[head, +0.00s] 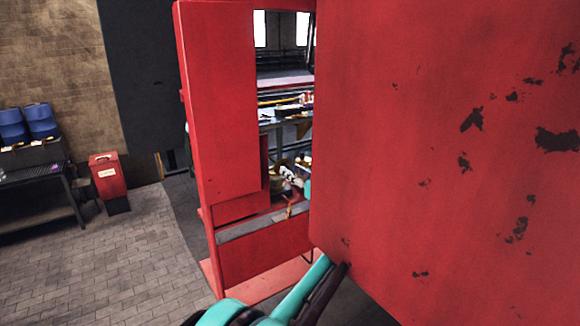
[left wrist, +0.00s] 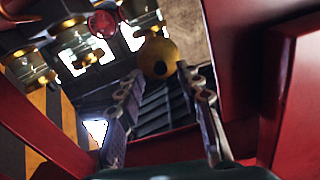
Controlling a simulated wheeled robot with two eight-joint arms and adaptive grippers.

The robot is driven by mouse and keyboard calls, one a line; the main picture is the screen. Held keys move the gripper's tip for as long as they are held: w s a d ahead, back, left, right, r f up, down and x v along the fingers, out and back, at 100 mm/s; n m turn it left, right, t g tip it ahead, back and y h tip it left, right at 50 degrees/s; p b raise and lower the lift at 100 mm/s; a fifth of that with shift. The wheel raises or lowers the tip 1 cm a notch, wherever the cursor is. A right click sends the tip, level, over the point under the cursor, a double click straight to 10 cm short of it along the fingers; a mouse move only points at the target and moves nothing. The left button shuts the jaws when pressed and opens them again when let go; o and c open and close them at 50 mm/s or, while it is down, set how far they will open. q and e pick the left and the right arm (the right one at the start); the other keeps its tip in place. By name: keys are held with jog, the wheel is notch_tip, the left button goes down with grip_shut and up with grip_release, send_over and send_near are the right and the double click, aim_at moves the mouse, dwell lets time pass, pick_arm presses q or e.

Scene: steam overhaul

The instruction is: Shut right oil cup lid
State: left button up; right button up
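In the left wrist view, my left gripper (left wrist: 160,74) is open, its two dark jointed fingers wide apart. A rounded brass piece with a dark spot (left wrist: 157,56) shows between and just past the fingertips; I cannot tell whether it is the right oil cup's lid, or whether a finger touches it. Several glass-bodied cups with brass fittings (left wrist: 80,42) stand at the upper left. In the head view, my left gripper (head: 290,177) shows small in the gap of the red frame, its arm partly hidden. No lid can be made out there. My right gripper is out of view.
A large chipped red panel (head: 440,150) blocks the right of the head view. A red upright frame (head: 220,110) stands beside it. Red beams (left wrist: 45,135) flank the fingers closely. A red bin (head: 108,178) and open paved floor (head: 100,255) lie at left.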

pick_arm(q)
jog(key=shift+x, duration=1)
grip_shut()
jog(key=shift+r, duration=0.1)
